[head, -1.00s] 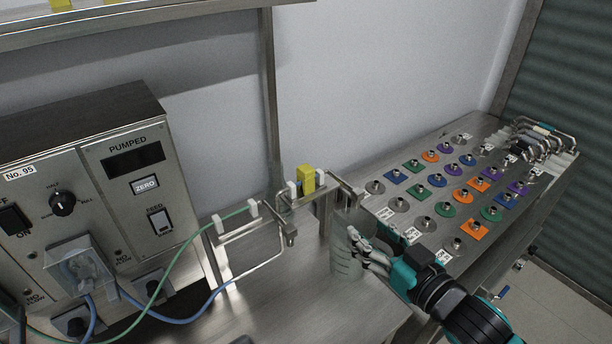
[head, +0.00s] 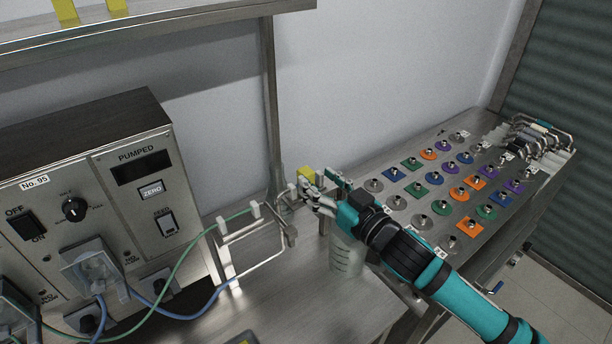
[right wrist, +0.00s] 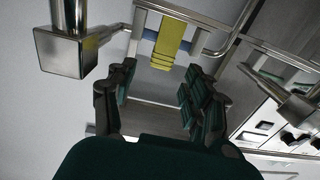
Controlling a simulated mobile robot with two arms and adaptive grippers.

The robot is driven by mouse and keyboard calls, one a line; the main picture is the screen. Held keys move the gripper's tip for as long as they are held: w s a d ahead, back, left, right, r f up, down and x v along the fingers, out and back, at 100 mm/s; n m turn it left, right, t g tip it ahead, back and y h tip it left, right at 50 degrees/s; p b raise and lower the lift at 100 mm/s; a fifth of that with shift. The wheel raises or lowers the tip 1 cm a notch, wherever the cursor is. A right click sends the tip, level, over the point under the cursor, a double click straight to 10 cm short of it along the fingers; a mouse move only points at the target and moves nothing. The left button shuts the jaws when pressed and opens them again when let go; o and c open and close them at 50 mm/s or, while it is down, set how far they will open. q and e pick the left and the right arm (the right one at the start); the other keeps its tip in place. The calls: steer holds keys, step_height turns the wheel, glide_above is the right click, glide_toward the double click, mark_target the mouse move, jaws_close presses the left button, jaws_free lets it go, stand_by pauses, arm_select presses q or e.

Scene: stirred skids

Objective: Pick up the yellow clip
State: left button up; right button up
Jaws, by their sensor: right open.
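The yellow clip (head: 305,174) sits on the metal tube frame (head: 262,232) beside the pump unit, partly hidden behind my right gripper (head: 318,193) in the head view. In the right wrist view the clip (right wrist: 170,42) is a ridged yellow block on a blue-grey tube, just beyond the fingertips. My right gripper (right wrist: 156,82) is open, with nothing between its fingers, and the clip lies ahead of the gap. Contact cannot be made out. My left gripper is not in view.
A translucent beaker (head: 346,254) stands below my right arm. The pump unit (head: 100,215) with green and blue tubes is on the left. A metal board (head: 405,222) with coloured discs and squares lies to the right. Metal posts (right wrist: 68,45) flank the clip.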

mark_target(310, 174)
steer(key=p+x, duration=0.1)
steer(key=x, duration=0.4)
steer(key=shift+w+a, duration=0.2)
steer(key=shift+w, duration=0.05)
steer(key=shift+s, duration=0.1)
steer(key=shift+c, duration=0.3)
steer(key=c, duration=0.9)
